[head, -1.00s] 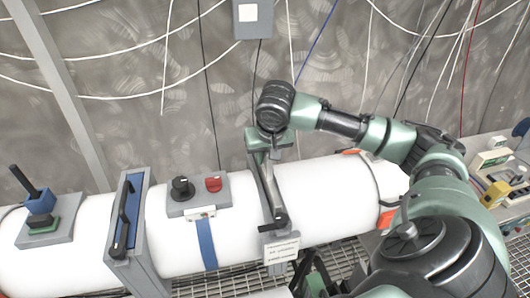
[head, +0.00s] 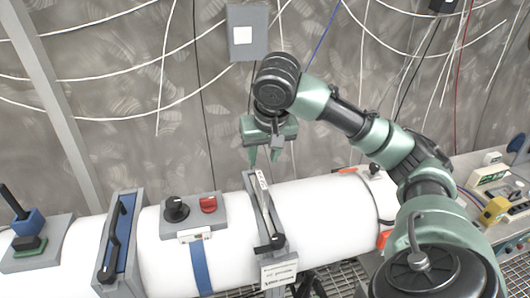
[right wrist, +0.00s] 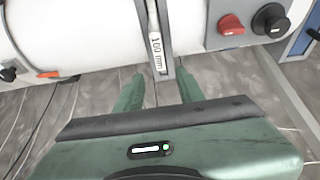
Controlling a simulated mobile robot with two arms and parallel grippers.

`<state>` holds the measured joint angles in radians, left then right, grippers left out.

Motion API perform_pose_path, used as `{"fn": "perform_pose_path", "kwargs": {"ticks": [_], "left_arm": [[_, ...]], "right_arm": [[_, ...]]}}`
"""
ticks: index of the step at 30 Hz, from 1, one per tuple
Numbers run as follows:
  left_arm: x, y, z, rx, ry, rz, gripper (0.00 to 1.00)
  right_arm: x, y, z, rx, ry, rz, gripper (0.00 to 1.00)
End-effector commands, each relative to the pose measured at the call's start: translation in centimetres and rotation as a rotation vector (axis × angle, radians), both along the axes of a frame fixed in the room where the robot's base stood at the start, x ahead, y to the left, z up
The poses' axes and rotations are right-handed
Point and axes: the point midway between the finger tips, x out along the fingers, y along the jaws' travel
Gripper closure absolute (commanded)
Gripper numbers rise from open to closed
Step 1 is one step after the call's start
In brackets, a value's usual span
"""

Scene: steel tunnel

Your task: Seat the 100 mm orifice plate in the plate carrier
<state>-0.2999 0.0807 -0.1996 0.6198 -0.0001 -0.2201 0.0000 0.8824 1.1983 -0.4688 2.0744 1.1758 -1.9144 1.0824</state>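The orifice plate shows as a narrow strip labelled "100 mm" (right wrist: 157,52); its pale label also shows in the head view (head: 262,180). It stands in the slot of the grey plate carrier (head: 249,187) around the white pipe. Most of the plate is hidden, so its depth cannot be told. A black lever (head: 270,245) lies along the carrier's front. My right gripper (head: 265,157) is open and empty, just above and behind the carrier's top. In the right wrist view its fingers (right wrist: 159,90) are spread, with the strip's line between them. My left gripper is not in view.
Left of the carrier are a black knob (head: 176,208) and red switch (head: 208,204) on a grey box, then a blue-panelled frame with a black handle (head: 112,245). A bench with instruments (head: 490,175) is at right. Cables hang on the wall.

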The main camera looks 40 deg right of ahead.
Motion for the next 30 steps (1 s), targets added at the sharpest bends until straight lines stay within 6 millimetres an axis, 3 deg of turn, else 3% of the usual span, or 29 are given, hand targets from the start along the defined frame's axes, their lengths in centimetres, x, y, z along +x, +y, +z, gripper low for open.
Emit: {"fn": "perform_pose_path", "kwargs": {"ticks": [3,8,30], "left_arm": [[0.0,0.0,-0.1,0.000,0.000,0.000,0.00],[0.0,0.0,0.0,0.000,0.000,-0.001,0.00],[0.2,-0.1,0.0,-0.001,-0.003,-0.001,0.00]], "right_arm": [[-0.6,0.4,1.9,0.000,-0.003,0.002,0.62],[-1.1,0.6,3.1,0.000,-0.001,0.000,0.62],[-1.2,0.6,3.3,0.000,0.001,0.000,0.62]]}}
